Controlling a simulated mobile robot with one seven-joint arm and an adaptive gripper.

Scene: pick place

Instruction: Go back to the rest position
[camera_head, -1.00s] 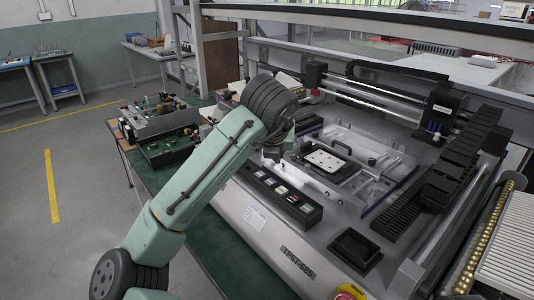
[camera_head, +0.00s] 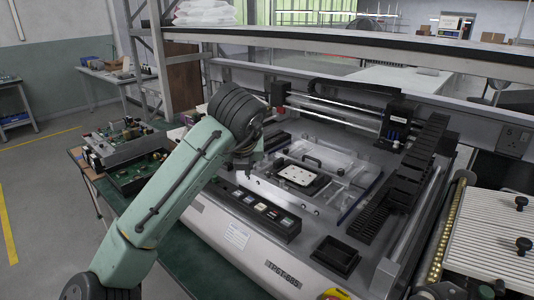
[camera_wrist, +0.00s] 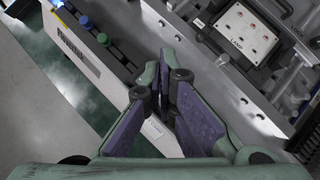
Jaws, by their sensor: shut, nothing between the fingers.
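My arm crosses the head view from the lower left up to its bend over the machine's left side. My gripper (camera_head: 243,168) hangs below that bend, partly hidden by the arm, above the front left of the grey machine (camera_head: 240,208). In the wrist view my gripper (camera_wrist: 167,68) shows its green and purple fingers brought together with nothing between them. Below the fingers are the machine's front edge and pale casing. A white plate with small round spots (camera_head: 298,175) lies in a black frame on the machine, and it also shows in the wrist view (camera_wrist: 241,34), apart from the fingers.
A row of coloured buttons (camera_head: 262,211) runs along the machine's front. A black open tray (camera_head: 337,256) sits at its front right. A rail with a black carriage (camera_head: 397,120) spans the back. Circuit boards (camera_head: 125,152) lie at left. Grey floor is free at far left.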

